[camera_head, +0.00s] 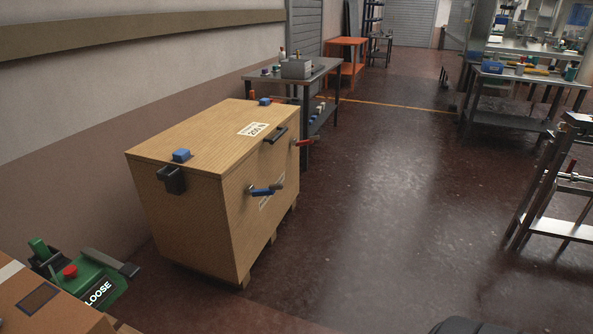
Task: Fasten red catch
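A wooden crate (185,220) stands on the floor left of centre, with its lid (210,135) lying on top. A red catch lever (306,142) sticks out at the far end of the crate's long right-hand side. A blue catch lever (263,191) with a grey end sits on the nearer part of that side. I cannot tell whether either catch is latched. A small red and dark part (252,95) shows at the crate's far back edge, mostly hidden. Neither of my grippers is in view.
Blue blocks (181,155) and a dark handle (275,135) are on the crate. A green device labelled LOOSE (95,282) and a cardboard box (40,305) are at lower left. A grey table (325,66) stands behind. The floor (390,220) right of the crate is clear.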

